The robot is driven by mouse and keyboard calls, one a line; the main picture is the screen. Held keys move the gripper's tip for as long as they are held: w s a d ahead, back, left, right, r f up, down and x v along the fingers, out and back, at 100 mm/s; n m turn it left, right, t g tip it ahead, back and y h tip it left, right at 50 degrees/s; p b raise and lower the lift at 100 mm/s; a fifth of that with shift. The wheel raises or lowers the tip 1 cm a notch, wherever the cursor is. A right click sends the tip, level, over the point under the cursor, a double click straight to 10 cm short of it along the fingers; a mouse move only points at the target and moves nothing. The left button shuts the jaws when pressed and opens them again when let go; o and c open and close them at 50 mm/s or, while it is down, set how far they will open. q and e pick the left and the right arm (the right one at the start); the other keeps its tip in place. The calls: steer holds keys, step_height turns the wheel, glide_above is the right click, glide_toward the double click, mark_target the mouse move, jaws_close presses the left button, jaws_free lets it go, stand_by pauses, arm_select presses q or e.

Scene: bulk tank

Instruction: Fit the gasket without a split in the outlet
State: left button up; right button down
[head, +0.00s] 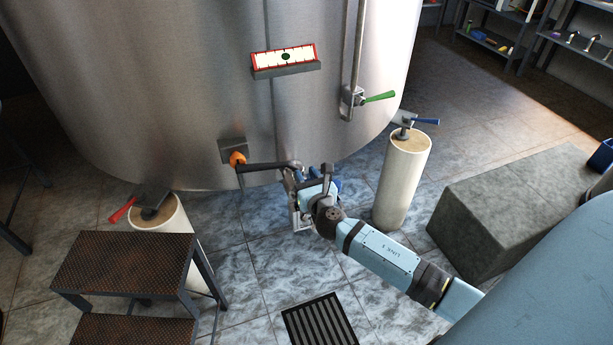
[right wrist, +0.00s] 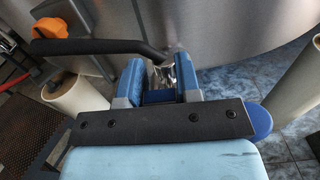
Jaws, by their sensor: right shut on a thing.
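My right gripper (head: 308,180) is low in front of the big steel tank (head: 180,90). Its blue fingers are shut on a small shiny metal piece (right wrist: 166,72), seen between them in the right wrist view. A dark bent bar (head: 268,166) runs from an orange knob (head: 237,159) on the tank wall to this metal piece; whether they are joined I cannot tell. I cannot make out a gasket, split or whole, in either view. The outlet opening is not clearly visible; the gripper may cover it. My left gripper is not in view.
A pale post (head: 404,180) with a blue-handled valve stands right of the gripper. Another post (head: 165,215) with a red handle stands left, behind dark steps (head: 125,262). A grey block (head: 510,210) is at right. A floor grate (head: 320,320) lies in front.

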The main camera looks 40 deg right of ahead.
steer(key=shift+r+p, duration=0.35)
steer(key=shift+p, duration=0.15)
arm_select(q)
steer(key=p, duration=0.1)
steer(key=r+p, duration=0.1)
steer(key=p, duration=0.1)
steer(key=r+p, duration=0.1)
steer(key=p, duration=0.1)
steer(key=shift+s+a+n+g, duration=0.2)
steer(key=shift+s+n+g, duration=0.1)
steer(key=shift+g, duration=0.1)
arm_select(e)
step_height(320, 180, up, 5)
steer(key=shift+r, duration=0.2)
arm_select(q)
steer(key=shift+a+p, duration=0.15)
steer(key=shift+p, duration=0.15)
stand_by(0.4)
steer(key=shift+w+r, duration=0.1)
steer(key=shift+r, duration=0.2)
stand_by(0.6)
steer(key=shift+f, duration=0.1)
stand_by(0.4)
